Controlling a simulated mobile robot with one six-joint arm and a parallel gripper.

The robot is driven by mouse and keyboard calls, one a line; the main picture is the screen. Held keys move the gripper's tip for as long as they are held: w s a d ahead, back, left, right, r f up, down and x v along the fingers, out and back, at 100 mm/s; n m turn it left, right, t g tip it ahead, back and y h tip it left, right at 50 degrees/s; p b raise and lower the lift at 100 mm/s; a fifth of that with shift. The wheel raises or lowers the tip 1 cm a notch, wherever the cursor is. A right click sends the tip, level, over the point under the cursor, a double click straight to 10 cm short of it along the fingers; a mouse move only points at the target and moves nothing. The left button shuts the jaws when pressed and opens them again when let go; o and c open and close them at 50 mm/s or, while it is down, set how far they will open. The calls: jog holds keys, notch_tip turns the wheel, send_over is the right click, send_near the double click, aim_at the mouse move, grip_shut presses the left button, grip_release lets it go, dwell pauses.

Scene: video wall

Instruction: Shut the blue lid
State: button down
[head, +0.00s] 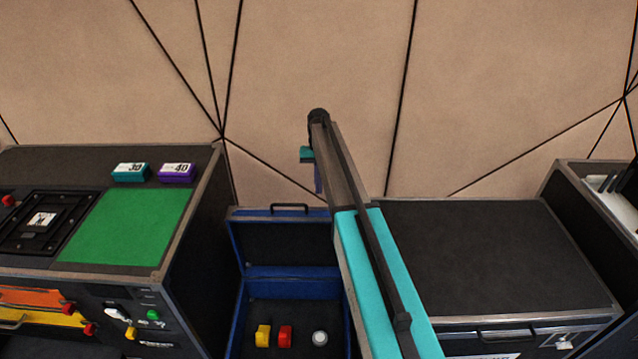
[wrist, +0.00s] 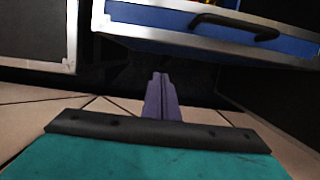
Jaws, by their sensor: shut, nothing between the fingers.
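The blue lid (head: 284,239) stands open, raised at the back of the blue case (head: 239,317), with a black handle (head: 289,208) along its top edge. In the wrist view the lid's blue face with silver trim (wrist: 152,17) and its handle (wrist: 235,25) show across the top. My gripper (head: 318,184) is beside the lid's upper right corner in the head view, mostly hidden behind my arm. In the wrist view its purple fingers (wrist: 160,82) are together and empty, pointing toward the lid's side with a dark gap between.
Inside the case lie a yellow block (head: 262,335), a red block (head: 285,336) and a white round piece (head: 320,338). A console with a green mat (head: 130,226) stands left, a dark-topped cabinet (head: 490,255) right. A tan wall (head: 300,60) is behind.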

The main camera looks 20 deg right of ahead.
jog(key=shift+s+a+f+b, duration=0.25)
jog(key=shift+s+f+b, duration=0.25)
jog(key=shift+s, duration=0.2)
jog(key=shift+s+a+f+b, duration=0.2)
jog(key=shift+s+f+b, duration=0.25)
jog(key=shift+s, duration=0.3)
jog(key=shift+s+a+f+b, duration=0.25)
jog(key=shift+s+f+b, duration=0.25)
jog(key=shift+s, duration=0.2)
jog(key=shift+s, duration=0.15)
